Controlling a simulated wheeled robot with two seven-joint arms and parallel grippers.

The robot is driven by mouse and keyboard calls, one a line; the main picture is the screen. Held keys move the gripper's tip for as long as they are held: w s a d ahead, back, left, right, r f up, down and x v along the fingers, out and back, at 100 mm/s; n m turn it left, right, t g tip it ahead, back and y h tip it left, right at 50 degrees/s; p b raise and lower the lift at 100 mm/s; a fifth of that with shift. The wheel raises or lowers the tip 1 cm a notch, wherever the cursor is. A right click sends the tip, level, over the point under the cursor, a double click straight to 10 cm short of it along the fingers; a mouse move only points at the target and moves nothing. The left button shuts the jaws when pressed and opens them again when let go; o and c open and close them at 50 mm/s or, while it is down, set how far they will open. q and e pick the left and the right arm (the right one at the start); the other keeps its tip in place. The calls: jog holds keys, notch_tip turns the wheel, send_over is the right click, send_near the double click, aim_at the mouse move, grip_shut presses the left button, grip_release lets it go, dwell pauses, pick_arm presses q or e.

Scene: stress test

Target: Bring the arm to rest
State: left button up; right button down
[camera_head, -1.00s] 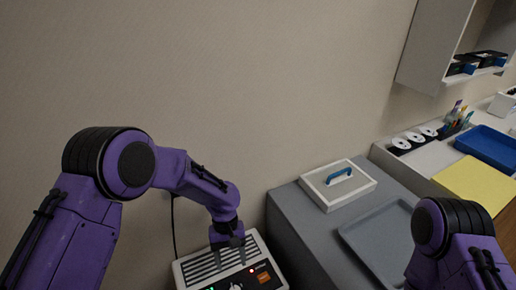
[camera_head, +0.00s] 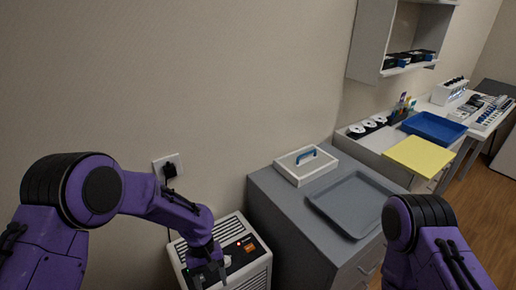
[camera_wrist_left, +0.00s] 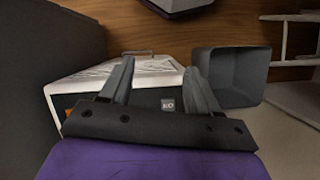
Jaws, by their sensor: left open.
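My left arm is purple with black joints and comes in from the left in the head view. Its gripper (camera_head: 209,277) hangs pointing down in front of the white machine (camera_head: 258,268), whose dark top panel carries an orange label and a small red light. In the left wrist view the two grey fingers (camera_wrist_left: 156,85) are apart with nothing between them. The white machine (camera_wrist_left: 70,86) lies beyond the fingers there. My right arm shows at the lower right of the head view, but its gripper is out of frame.
A wall outlet (camera_head: 158,163) holds a black plug. A dark grey bin (camera_wrist_left: 232,72) stands on the floor.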

pick_arm(q)
jog(key=s+a+f+n+t, duration=0.2)
jog(key=s+a+f+t, duration=0.3)
jog(key=s+f, duration=0.6)
jog(key=s+a+t+y, duration=0.2)
jog(key=s+a+y, duration=0.3)
jog(key=s+a, duration=0.5)
jog(key=shift+s+a+r+n, duration=0.25)
jog(key=shift+a+r, duration=0.2)
jog(key=shift+a, duration=0.5)
